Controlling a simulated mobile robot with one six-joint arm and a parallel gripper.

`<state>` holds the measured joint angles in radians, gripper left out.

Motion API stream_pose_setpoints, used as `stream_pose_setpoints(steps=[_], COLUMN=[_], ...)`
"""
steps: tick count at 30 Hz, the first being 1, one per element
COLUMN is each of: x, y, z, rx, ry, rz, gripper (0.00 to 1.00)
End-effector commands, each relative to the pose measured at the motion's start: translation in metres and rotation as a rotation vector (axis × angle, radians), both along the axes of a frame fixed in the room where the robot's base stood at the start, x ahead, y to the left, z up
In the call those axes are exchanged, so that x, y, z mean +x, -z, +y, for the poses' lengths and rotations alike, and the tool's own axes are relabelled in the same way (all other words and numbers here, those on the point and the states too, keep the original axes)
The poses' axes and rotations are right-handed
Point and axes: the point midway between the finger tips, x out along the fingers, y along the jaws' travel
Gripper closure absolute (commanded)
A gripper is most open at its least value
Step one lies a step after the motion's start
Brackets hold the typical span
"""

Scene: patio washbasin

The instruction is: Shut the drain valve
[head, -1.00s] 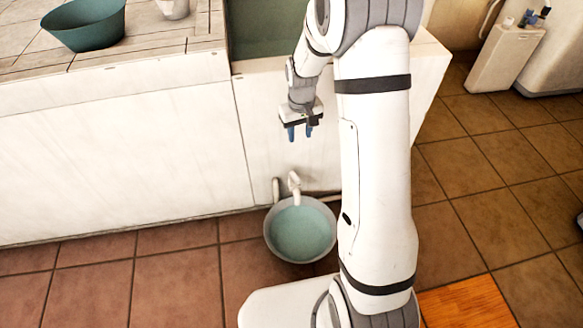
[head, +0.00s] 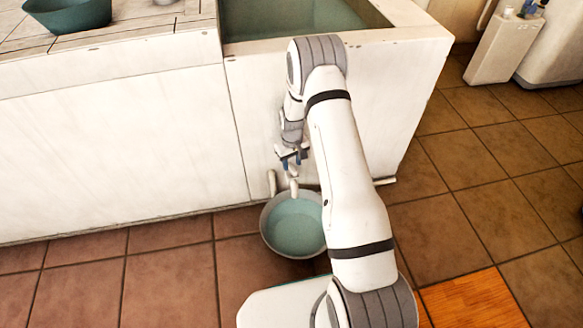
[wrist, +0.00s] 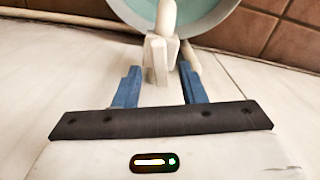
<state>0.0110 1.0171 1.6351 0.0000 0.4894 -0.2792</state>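The drain valve (head: 293,187) is a pale spout low on the front wall of the white basin, partly hidden by my gripper in the head view. In the wrist view the valve (wrist: 158,52) shows as a cream block with a short lever pointing toward my gripper and a spout running over the bucket. My gripper (head: 291,161) is just above the valve. In the wrist view my gripper (wrist: 160,84) is open, with its blue fingers apart on either side of the lever's line. The lever's end lies near the fingertips; I cannot tell whether they touch.
A grey bucket (head: 266,238) holding greenish water stands on the tiled floor under the spout. The basin (head: 390,100) holds water too. A pale pipe (head: 271,183) rises left of the valve. A teal bowl (head: 70,16) sits on the counter.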

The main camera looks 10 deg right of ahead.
Motion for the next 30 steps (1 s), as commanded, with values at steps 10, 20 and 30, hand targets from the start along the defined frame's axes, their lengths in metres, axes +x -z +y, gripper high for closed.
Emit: stream_pose_setpoints(steps=[10, 20, 30], x=[0.0000, -0.0001, -0.0001], y=[0.0183, 0.0179, 0.0178], z=[0.0005, 0.0009, 0.0026], rx=[0.000, 0.000, 0.000], ry=[-0.001, -0.001, -0.003], rz=[0.000, 0.000, 0.000], gripper=[0.63, 0.79, 1.00])
